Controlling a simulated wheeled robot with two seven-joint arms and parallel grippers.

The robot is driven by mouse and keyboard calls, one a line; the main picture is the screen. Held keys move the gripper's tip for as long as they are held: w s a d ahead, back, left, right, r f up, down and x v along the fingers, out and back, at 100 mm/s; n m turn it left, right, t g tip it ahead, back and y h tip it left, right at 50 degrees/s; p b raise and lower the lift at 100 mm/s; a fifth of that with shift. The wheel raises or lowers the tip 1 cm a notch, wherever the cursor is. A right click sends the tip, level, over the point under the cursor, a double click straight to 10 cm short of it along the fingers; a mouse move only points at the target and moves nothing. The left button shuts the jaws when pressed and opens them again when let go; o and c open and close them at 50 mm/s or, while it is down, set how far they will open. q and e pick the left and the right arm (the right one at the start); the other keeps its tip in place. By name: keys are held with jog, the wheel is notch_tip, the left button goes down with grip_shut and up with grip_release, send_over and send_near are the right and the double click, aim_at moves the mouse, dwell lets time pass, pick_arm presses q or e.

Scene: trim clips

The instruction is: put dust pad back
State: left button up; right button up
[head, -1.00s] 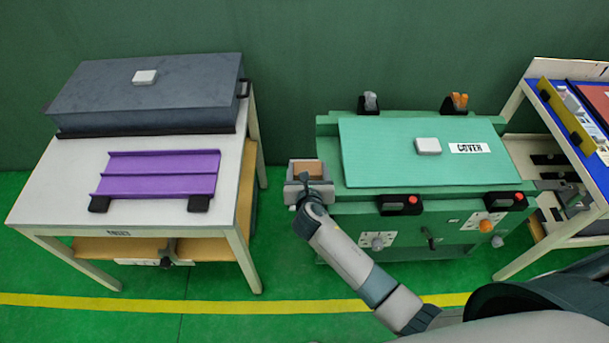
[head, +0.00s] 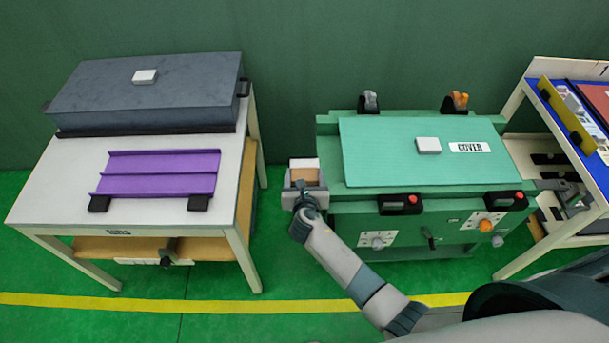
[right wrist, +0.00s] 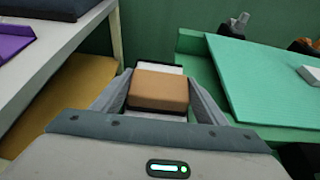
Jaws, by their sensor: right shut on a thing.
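The dust pad appears to be the brown block (head: 304,175) in my right gripper (head: 305,178), held left of the green bench. In the right wrist view, the brown block (right wrist: 159,91) sits between the two fingers of my right gripper (right wrist: 160,95), which is shut on it. A white strip shows just behind the block; I cannot tell if it is part of the pad. The pad is in the air, apart from the bench and the white table. My left gripper is not in view.
The green bench (head: 345,221) carries a green cover (head: 385,150). The white table (head: 60,185) at left holds a dark grey case (head: 150,98) and a purple rail tray (head: 158,174). A blue-topped table (head: 545,100) stands at right. A gap separates white table and bench.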

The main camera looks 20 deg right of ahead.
jog(key=shift+f, duration=0.1)
jog(key=o, duration=1.5)
jog(key=shift+s+a+r, duration=0.15)
jog(key=shift+s+r, duration=0.15)
jog(key=shift+s, duration=0.3)
jog(key=v, duration=1)
jog(key=shift+s+a+r+b, duration=0.1)
jog(key=shift+s+a+b, duration=0.05)
jog(key=shift+s+b, duration=0.2)
